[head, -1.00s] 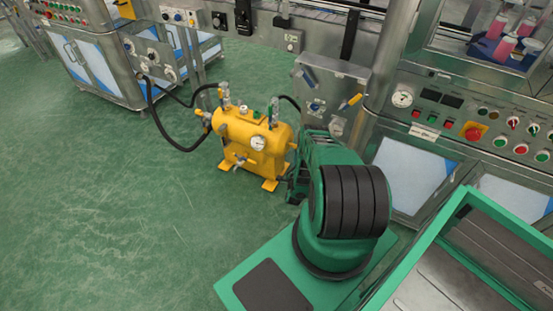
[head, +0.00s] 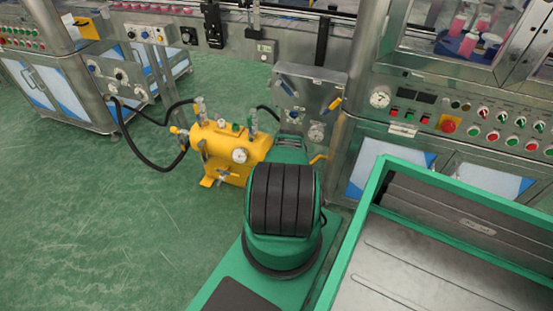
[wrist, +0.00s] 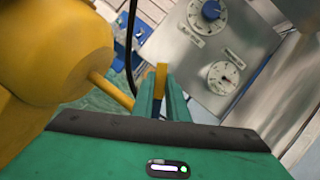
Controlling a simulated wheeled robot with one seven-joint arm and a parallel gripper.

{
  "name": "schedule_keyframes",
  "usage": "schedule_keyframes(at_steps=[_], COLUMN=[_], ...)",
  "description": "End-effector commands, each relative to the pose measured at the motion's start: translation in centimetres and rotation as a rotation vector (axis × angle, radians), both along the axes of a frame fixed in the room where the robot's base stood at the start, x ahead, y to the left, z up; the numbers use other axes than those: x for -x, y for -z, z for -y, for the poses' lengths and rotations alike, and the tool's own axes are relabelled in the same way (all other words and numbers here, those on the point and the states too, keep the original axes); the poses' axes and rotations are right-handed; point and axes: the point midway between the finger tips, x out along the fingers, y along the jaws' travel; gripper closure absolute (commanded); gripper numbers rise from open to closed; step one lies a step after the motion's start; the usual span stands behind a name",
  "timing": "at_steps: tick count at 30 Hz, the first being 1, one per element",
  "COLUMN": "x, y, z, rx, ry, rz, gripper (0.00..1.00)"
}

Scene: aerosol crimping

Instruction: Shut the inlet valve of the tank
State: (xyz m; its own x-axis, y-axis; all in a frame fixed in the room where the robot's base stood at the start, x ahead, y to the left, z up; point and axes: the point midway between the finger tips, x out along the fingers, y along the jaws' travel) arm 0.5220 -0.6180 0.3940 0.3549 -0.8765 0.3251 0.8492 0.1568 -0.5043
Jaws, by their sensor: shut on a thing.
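The yellow tank (head: 228,150) stands on the floor left of my arm in the head view, with a gauge and fittings on top and a small valve lever low on its front. My arm hides its right end. In the wrist view the tank (wrist: 62,45) fills the upper left, and a yellow pipe (wrist: 112,88) runs from it towards my gripper. My gripper (wrist: 166,90) has its green fingers close together on a yellow handle (wrist: 161,76), which shows at their tips. I cannot tell how far that handle is turned. The head view does not show my gripper; my arm covers it.
A black hose (head: 140,148) loops left of the tank. A green-rimmed tray (head: 350,250) is at right. The floor at left is clear.

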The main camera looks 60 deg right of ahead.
Motion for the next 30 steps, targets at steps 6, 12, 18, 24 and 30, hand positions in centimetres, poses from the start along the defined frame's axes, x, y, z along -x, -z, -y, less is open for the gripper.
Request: schedule_keyframes(at_steps=[6,12,18,24,30], x=[0.65,0.46,0.31,0.21,0.62], y=[0.00,-0.02,-0.06,-0.06,-0.45], z=[0.19,0.12,0.04,-0.07,0.31], rx=[-0.004,-0.005,-0.004,-0.003,-0.003], ry=[0.002,0.000,-0.003,-0.004,0.003], rz=[0.011,0.012,0.012,0.012,0.013], gripper=[1.00,1.00,0.68,0.68,0.68])
